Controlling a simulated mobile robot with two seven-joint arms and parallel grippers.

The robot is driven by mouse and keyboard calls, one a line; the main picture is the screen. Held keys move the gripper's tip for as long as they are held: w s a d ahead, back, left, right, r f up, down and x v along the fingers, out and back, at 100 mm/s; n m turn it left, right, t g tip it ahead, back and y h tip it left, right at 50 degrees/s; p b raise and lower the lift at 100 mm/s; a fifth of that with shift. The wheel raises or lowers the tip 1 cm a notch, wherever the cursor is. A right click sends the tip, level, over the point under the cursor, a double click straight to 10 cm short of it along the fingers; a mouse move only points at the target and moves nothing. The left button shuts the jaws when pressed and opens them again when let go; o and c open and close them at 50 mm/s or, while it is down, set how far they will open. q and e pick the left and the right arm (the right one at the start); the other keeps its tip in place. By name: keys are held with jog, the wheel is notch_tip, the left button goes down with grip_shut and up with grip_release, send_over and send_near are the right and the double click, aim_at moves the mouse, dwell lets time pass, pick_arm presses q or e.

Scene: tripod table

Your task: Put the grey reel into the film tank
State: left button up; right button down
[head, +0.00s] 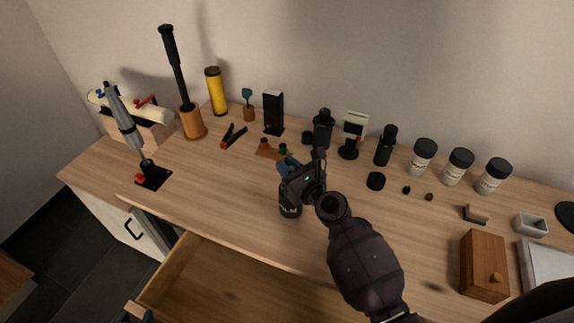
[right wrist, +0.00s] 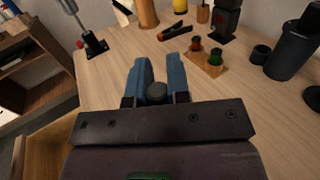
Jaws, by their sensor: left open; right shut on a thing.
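My right gripper (head: 284,166) is over the middle of the table. Its blue fingers are shut on the dark round top of a black bottle, whose labelled body (head: 290,205) shows below the gripper. That top (right wrist: 157,92) is between the fingers in the right wrist view. I cannot pick out the grey reel.
A drawer (head: 225,278) is pulled out below the table front; its visible floor is bare. A small wooden tray with little bottles (head: 268,151) is just beyond my right gripper. White-labelled jars (head: 457,166) and a wooden box (head: 484,265) are right. The front left tabletop is clear.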

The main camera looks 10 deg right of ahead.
jog(key=shift+f+b, duration=0.45)
jog(key=shift+f, duration=0.2)
jog(key=shift+f, duration=0.3)
jog(key=shift+f+b, duration=0.2)
jog(key=shift+b, duration=0.25)
jog(key=c, duration=1)
grip_release()
jog(key=shift+s+d, duration=0.1)
jog(key=shift+s, duration=0.15)
jog(key=v, duration=1)
